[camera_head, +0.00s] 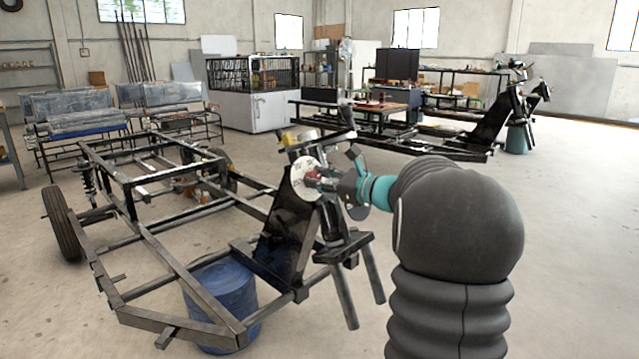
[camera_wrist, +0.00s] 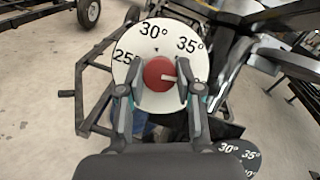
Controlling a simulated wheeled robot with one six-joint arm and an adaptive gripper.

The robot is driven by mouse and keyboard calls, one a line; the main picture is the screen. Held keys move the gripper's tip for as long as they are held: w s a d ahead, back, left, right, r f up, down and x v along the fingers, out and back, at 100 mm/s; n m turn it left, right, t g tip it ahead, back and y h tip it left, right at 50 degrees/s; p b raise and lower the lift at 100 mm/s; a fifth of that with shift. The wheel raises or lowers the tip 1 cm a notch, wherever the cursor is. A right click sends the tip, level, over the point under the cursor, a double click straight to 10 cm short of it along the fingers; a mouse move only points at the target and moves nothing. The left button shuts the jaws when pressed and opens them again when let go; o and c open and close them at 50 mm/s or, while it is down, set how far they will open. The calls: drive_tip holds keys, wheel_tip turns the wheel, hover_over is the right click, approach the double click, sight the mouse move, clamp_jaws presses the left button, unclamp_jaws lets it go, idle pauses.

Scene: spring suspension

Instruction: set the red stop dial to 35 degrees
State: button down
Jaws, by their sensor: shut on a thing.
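The red stop dial (camera_wrist: 157,73) is a round red knob at the centre of a white disc (camera_wrist: 150,35) marked 25°, 30° and 35°. My fingers partly hide the disc's lower sides.
The disc sits on a black metal frame (camera_head: 215,318) with a wheel (camera_head: 62,222) at left. A blue drum (camera_head: 222,290) stands under it. Dark bars lie close above right of the dial (camera_wrist: 285,18). Another labelled plate (camera_wrist: 240,152) shows at lower right. Open floor lies at right.

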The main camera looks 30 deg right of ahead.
drive_tip(key=n+g+b, duration=0.1)
drive_tip(key=n, duration=0.1)
drive_tip(key=n+g+y, duration=0.1)
drive_tip(key=n, duration=0.2)
drive_tip(key=shift+w+d+n+b, duration=0.1)
drive_tip(key=shift+d+n+b, duration=0.05)
drive_tip(key=shift+n+b, duration=0.2)
drive_tip(key=n+g, duration=0.1)
drive_tip(key=n, duration=0.1)
drive_tip(key=n+g, duration=0.1)
drive_tip(key=n, duration=0.2)
drive_tip(key=shift+r+y, duration=0.2)
drive_tip(key=shift+y, duration=0.2)
drive_tip(key=shift+n, duration=0.45)
drive_tip(key=c, duration=0.8)
unclamp_jaws()
drive_tip(key=shift+o, duration=0.2)
drive_tip(key=v, duration=1.2)
drive_tip(key=shift+w+r, duration=0.1)
drive_tip(key=shift+r, duration=0.05)
